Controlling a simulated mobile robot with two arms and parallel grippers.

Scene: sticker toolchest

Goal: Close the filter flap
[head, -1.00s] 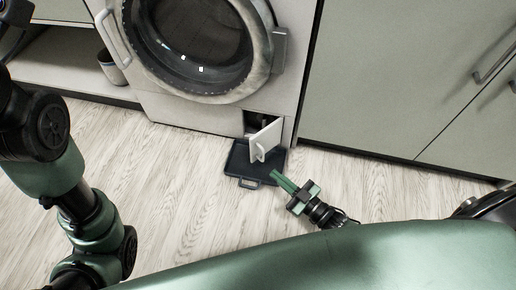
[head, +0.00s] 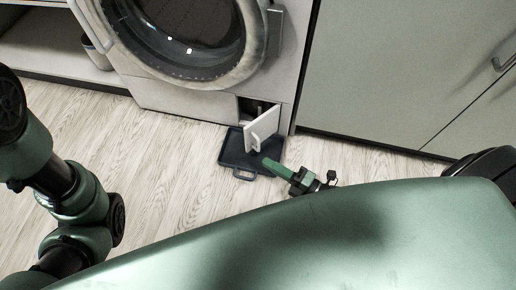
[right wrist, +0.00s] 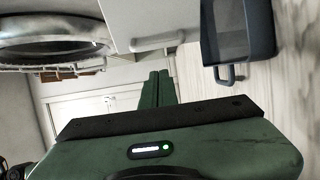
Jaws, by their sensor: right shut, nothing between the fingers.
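The white filter flap (head: 264,127) stands open, swung out from the small opening (head: 246,105) at the washer's lower right corner. In the right wrist view the flap (right wrist: 150,18) shows at the top with its pale handle (right wrist: 157,42). My right gripper (head: 267,162) is shut and empty, with its green fingers low in front of the flap, over the tray's right edge. The shut fingertips also show in the right wrist view (right wrist: 158,74). I see no clear contact with the flap. My left arm shows at the left, but its gripper is out of view.
A dark tray (head: 232,157) with a handle lies on the floor under the flap. The washer (head: 185,103) with its round door (head: 195,78) stands behind. Cabinets (head: 390,80) are at right. Wooden floor left of the tray is clear.

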